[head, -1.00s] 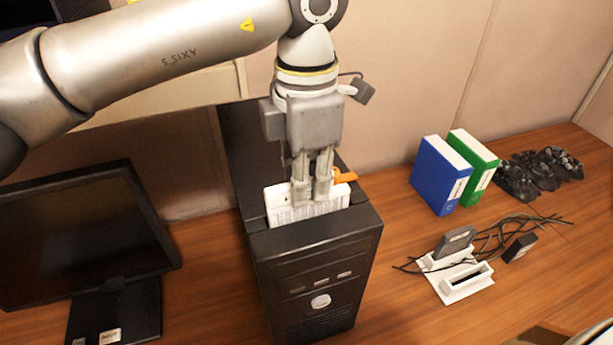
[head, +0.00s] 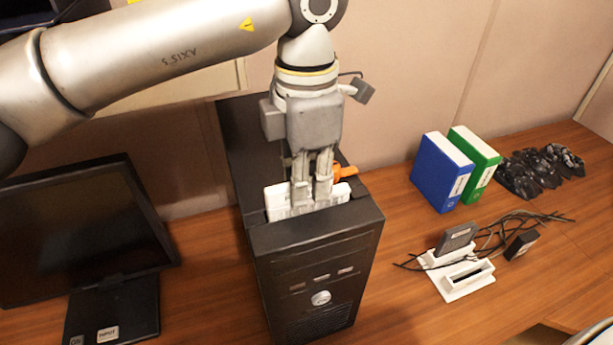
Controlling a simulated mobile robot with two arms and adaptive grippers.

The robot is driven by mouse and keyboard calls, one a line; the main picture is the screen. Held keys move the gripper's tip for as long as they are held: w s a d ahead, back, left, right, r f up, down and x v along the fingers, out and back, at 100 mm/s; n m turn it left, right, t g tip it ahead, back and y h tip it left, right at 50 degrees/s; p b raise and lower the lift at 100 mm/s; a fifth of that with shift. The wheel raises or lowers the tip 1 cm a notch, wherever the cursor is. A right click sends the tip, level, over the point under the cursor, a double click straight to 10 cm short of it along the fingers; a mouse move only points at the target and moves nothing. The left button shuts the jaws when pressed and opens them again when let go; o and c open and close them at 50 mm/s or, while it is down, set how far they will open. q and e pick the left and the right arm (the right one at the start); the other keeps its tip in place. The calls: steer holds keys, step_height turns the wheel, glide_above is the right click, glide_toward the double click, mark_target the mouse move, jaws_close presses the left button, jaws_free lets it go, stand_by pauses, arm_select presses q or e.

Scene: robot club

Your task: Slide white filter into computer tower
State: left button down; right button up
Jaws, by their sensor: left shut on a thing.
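The black computer tower (head: 318,262) stands upright on the wooden desk. The white filter (head: 278,205) sits partly inside an opening in the tower's top, just behind the front edge, with only its upper part showing. My left gripper (head: 311,200) points down over the tower and is shut on the filter's upper edge. The filter's lower part is hidden inside the tower. An orange item (head: 344,171) shows behind the gripper's fingers; I cannot tell what it is. My right gripper is not in view.
A black monitor (head: 85,235) stands left of the tower. On the right are a blue binder (head: 438,175), a green binder (head: 477,160), black controllers (head: 540,172), a white dock (head: 463,275) and loose cables (head: 520,222). The desk between tower and dock is clear.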

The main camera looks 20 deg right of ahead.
arm_select(q)
steer(key=shift+f, duration=0.2)
steer(key=c, duration=1.4)
jaws_free()
steer(key=shift+o, duration=0.6)
steer(key=o, duration=0.3)
steer(key=shift+r, duration=0.15)
steer(key=shift+r+p, duration=2.15)
steer(key=shift+r, duration=1.3)
